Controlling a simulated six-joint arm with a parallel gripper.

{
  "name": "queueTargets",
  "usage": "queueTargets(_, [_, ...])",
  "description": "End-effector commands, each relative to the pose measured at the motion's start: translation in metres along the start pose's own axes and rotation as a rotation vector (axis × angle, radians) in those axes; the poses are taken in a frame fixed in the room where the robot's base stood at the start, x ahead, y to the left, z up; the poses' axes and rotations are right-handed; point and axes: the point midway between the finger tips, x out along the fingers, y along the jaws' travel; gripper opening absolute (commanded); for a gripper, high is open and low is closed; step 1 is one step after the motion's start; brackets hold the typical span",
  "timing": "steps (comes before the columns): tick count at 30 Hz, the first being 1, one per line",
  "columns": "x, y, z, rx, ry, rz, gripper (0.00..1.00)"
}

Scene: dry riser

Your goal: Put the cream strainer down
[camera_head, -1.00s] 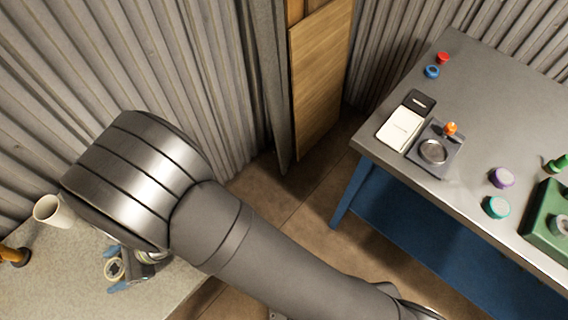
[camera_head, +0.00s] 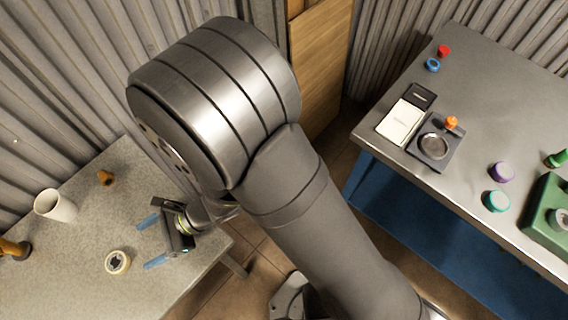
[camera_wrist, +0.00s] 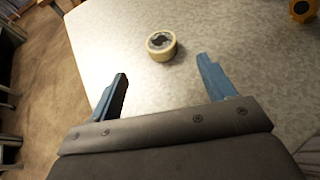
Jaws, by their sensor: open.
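The cream strainer (camera_head: 118,262) is a short cream ring with a dark middle. It rests on the pale speckled table at the lower left, apart from the fingers. It also shows in the wrist view (camera_wrist: 161,46), just beyond the gap between the fingertips. My gripper (camera_head: 151,241) has two blue fingers spread wide, with nothing between them. In the wrist view, my gripper (camera_wrist: 163,68) is open over the table.
On the speckled table (camera_head: 195,275) stand a white cup (camera_head: 55,206), a small orange-brown thing (camera_head: 106,178) and an amber-and-dark object (camera_head: 14,249). The grey bench (camera_head: 490,75) at right holds a dark tray, coloured knobs and a green box (camera_head: 545,215).

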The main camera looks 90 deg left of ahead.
Motion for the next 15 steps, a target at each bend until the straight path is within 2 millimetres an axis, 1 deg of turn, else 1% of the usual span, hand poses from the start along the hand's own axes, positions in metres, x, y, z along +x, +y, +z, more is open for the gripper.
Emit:
queueTargets(10, [0.001,0.001,0.002,-0.001,0.001,0.008,0.76])
queueTargets(13, [0.006,0.005,0.01,-0.005,0.008,0.053,0.76])
queueTargets(15, [0.01,0.01,0.02,-0.013,0.024,0.111,0.76])
